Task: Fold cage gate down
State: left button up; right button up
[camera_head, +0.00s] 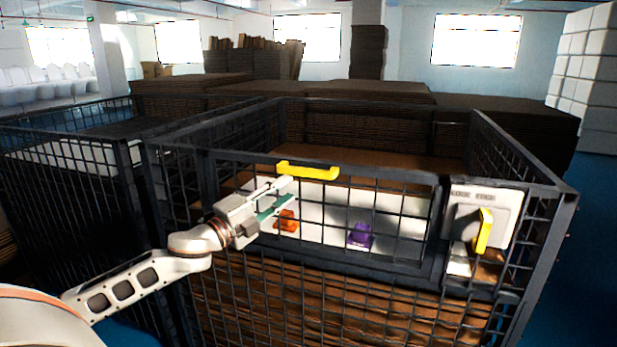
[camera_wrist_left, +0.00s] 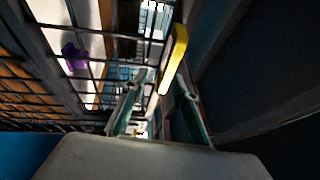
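The cage gate (camera_head: 385,262) is a dark wire-mesh panel in the front of the cage, and it stands upright. A yellow handle (camera_head: 308,171) sits on its top edge. My left gripper (camera_head: 288,193) is in front of the mesh, just below and left of the handle. In the left wrist view its two green-padded fingers (camera_wrist_left: 158,105) are apart, with the yellow handle (camera_wrist_left: 174,58) just beyond them and nothing visibly held. A yellow latch handle (camera_head: 483,231) is on a pale plate (camera_head: 497,205) at the gate's right. My right gripper is not in view.
Inside the cage, an orange item (camera_head: 287,220) and a purple item (camera_head: 360,236) show through the mesh before a white surface. Brown stacked sheets (camera_head: 340,312) fill the lower cage. Another cage (camera_head: 60,165) stands at left. Blue floor is open at right.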

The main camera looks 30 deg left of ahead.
aim_at(301, 174)
pick_arm(q)
jog(key=shift+w+d+r, duration=0.1)
jog(key=shift+w+r, duration=0.25)
jog(key=shift+r, duration=0.25)
jog(key=shift+w+r, duration=0.3)
jog(key=shift+r, duration=0.25)
jog(key=p+x, duration=0.1)
jog(key=x, duration=0.3)
jog(key=shift+w+d+p, duration=0.1)
jog(key=shift+w+p, duration=0.2)
jog(key=shift+w+d+r, duration=0.1)
jog(key=shift+w, duration=0.2)
jog(key=shift+w+d, duration=0.1)
jog(key=shift+w, duration=0.4)
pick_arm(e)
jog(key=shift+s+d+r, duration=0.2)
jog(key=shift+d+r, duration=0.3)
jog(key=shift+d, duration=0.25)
pick_arm(q)
grip_shut()
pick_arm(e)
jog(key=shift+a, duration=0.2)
